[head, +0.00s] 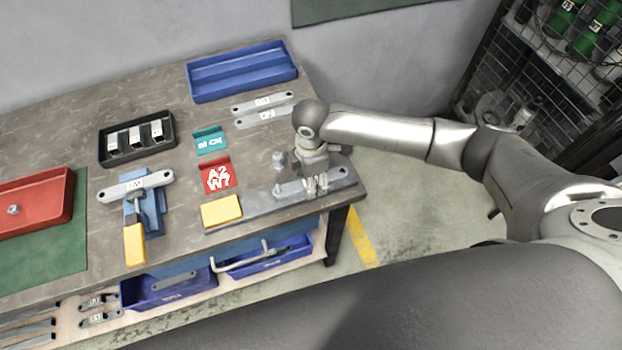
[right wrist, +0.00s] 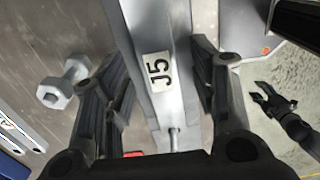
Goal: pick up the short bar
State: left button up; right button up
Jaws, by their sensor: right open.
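A grey metal bar with a white J5 label (right wrist: 157,70) runs between the fingers of my right gripper (right wrist: 162,80) in the right wrist view. The fingers are open, one on each side of the bar, with gaps visible. In the head view my right gripper (head: 314,182) is over the grey bar (head: 343,173) at the right end of the bench, partly hiding it. The bar lies on a long grey metal base (head: 255,202). Two more labelled bars (head: 263,103) lie at the back, and another (head: 130,187) rests across a blue clamp.
A bolt (right wrist: 63,85) stands beside the bar. A yellow block (head: 221,210) and red A2 W7 card (head: 217,175) are to the left. Blue (head: 243,75), black (head: 137,137) and red (head: 35,208) trays stand on the bench. The bench's right edge is close.

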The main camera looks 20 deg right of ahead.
grip_shut()
dwell(0.3)
